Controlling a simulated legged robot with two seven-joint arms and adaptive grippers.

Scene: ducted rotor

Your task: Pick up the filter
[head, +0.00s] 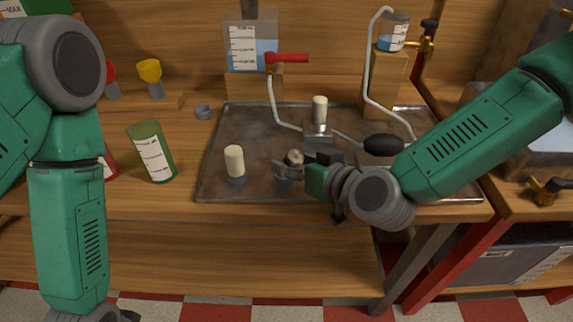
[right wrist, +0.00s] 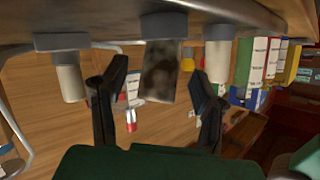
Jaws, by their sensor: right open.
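A dirty, brown-stained filter (head: 294,157) stands in a grey holder on the metal tray, partly hidden by my right gripper (head: 287,170). In the right wrist view, which is upside down, this stained filter (right wrist: 162,72) shows between the two spread black fingers, with gaps at both sides. My right gripper is open and empty. A clean white filter (head: 234,160) stands in a grey base to its left on the tray. Another white filter (head: 320,108) stands on a grey block behind.
The metal tray (head: 245,125) lies on the wooden bench. Tubes, a black bulb (head: 384,145) and a red-handled tap (head: 287,58) stand behind the gripper. A green bottle (head: 152,152) stands left of the tray. A small grey ring (head: 203,112) lies near the tray's left edge.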

